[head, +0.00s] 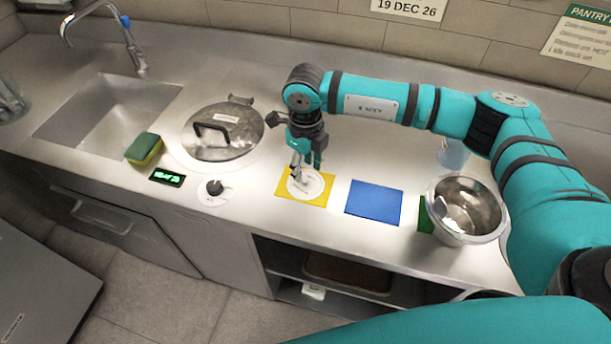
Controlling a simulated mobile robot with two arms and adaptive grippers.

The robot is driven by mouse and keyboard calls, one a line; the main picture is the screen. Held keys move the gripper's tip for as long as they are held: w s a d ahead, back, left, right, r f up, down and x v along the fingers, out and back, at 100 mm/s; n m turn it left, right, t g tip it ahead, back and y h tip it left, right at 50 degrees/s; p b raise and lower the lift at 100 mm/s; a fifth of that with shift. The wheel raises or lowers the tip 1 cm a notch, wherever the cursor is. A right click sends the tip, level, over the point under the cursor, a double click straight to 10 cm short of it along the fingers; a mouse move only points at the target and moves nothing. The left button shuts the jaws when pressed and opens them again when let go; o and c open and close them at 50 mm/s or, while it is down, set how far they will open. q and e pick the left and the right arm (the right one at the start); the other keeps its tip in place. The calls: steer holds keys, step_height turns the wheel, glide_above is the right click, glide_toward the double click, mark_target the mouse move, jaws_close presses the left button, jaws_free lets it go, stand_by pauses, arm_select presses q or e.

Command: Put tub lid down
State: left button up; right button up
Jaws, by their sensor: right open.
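A white round piece, which looks like the tub lid (311,188), lies on the yellow mat (325,201) on the steel counter. I cannot tell if anything is under it. My right gripper (305,170) is open, pointing down just over the white piece, with its fingers hiding part of it. I cannot tell whether the fingertips touch it. My left gripper is not in view.
A blue mat (374,203) lies to the right, then a steel bowl (467,210) overlapping a green mat (425,216). To the left are a large handled lid (235,148), a black-knobbed small lid (213,197), a sponge (144,149) and a sink (110,115).

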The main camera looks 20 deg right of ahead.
mark_target(305, 179)
step_height(305, 179, up, 8)
steer(key=b, duration=0.2)
stand_by(0.5)
